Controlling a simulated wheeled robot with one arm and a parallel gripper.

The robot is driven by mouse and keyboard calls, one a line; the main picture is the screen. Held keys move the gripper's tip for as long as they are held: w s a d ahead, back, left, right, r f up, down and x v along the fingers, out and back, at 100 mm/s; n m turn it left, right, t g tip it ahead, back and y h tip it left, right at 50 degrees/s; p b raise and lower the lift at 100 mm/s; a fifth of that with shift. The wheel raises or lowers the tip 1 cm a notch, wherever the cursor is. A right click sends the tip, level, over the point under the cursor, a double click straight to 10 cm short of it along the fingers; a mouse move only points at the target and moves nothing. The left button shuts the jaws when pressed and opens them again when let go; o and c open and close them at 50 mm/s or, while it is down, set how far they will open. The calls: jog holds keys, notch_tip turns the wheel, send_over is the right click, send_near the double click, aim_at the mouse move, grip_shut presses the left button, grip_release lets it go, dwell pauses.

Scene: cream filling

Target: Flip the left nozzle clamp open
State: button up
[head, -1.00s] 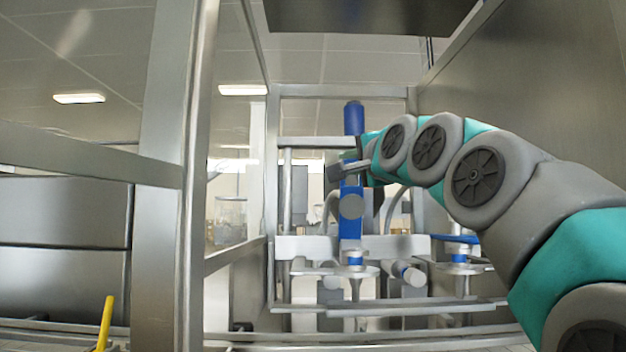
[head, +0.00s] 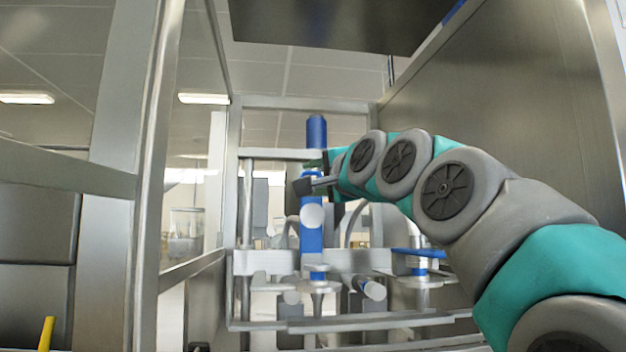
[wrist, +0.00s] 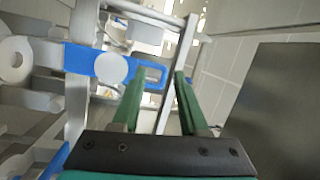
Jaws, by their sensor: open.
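The left nozzle clamp (head: 312,238) shows in the head view as a blue upright bar with a round grey disc on its front, above the left nozzle (head: 318,300). In the wrist view the blue clamp part (wrist: 82,60) lies sideways with the pale disc and ends in a blue loop near my fingertips. My gripper (wrist: 158,78) is open, its two green fingers apart. The loop's end reaches into the space at the fingertips; I cannot tell whether they touch. In the head view my gripper (head: 318,180) is beside the upper bar, its fingers partly hidden.
A second blue handle (head: 420,252) lies level over the right nozzle. Metal frame posts (head: 150,160) stand at left and a steel wall (head: 500,120) at right. A metal crossbar (head: 280,154) runs behind the clamp. A yellow bar (head: 46,333) is at lower left.

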jog(key=v, duration=0.7)
jog(key=shift+b, duration=0.45)
jog(key=shift+f, duration=0.1)
